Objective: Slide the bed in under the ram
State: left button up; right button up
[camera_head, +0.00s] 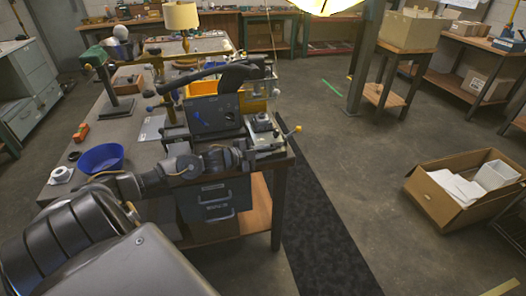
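My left arm reaches in from the lower left across the bench. Its gripper (242,154) is at the front of a small metal fixture, close to or touching it; I cannot tell which. The fingers are too small and dark to tell open from shut. The fixture, which looks like the bed (264,140), is a pale plate with a block on top and a yellow-knobbed lever at its right, at the bench's right end. A dark panel (213,116) and a black curved arm (200,76) stand just left of and behind it. The ram is not clearly distinguishable. My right gripper is not in view.
A blue bowl (100,158), a white round part (61,175) and an orange item (81,132) lie on the left of the bench. A green-headed stand (96,56) rises behind them. A yellow bin (258,100) stands behind the fixture. An open carton (440,206) sits on the floor at right.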

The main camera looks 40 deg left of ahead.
aim_at(267, 143)
pick_arm(q)
grip_shut()
jog(key=w+a+b, duration=0.1)
jog(key=w+a, duration=0.1)
jog(key=a, duration=0.1)
jog(key=shift+w+a+f+b, duration=0.1)
jog(key=shift+w+a+b, duration=0.1)
jog(key=shift+b, duration=0.15)
jog(key=shift+a, duration=0.1)
jog(key=shift+o, duration=2.4)
grip_release()
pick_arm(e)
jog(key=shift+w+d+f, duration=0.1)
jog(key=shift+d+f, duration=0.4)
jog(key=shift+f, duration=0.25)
pick_arm(q)
jog(key=shift+s+d, duration=0.15)
jog(key=shift+d, duration=0.05)
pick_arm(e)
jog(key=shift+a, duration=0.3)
